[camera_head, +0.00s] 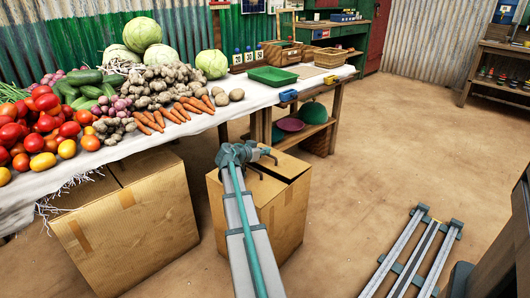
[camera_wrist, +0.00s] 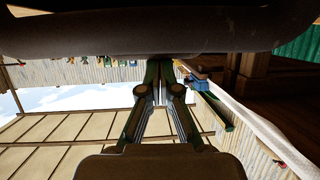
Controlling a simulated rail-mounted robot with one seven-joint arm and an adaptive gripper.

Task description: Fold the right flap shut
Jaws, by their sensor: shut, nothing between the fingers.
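An open-topped cardboard box (camera_head: 290,208) stands on the ground in front of the table, in the middle of the head view. A pale tan flap (camera_head: 287,164) shows at its top right; it looks near level, but its exact angle is hard to tell. My gripper (camera_head: 268,161) is over the box top, near the left edge of this flap. Whether it touches the flap cannot be told. My arm hides part of the box's front and top. In the wrist view my gripper (camera_wrist: 166,66) has its fingers together with nothing between them; the flap cannot be made out there.
A larger cardboard box (camera_head: 135,215) stands at left, partly under the cloth-covered table (camera_head: 195,127). Vegetables and a green tray (camera_head: 272,76) lie on the table. A shelf with bowls (camera_head: 300,130) is behind the box. The ground right of the box is clear up to metal rails (camera_head: 415,255).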

